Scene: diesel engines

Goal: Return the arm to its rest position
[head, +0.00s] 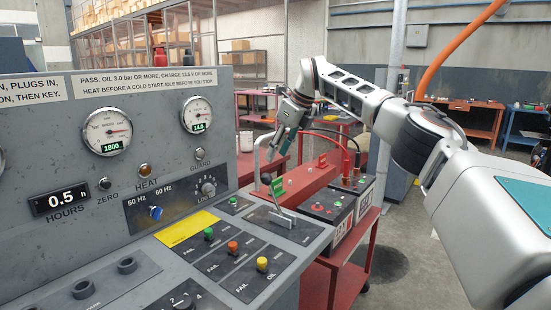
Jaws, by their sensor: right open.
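My right arm reaches in from the right, bends at the wrist near the top middle and points down and to the left. My right gripper (271,168) is open, with nothing seen between its fingers. It hangs above the right end of the grey control panel (95,215), near a lever with a green handle (280,190). I cannot tell whether it touches the lever. My left gripper is out of view.
The panel carries dials reading 1800 and 14.8, an hours counter (62,199) and several knobs. A red cart (345,275) with batteries (325,207) and cables stands right of the panel. Shelves and workbenches (465,107) are further back. Open floor (415,270) lies beyond the cart.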

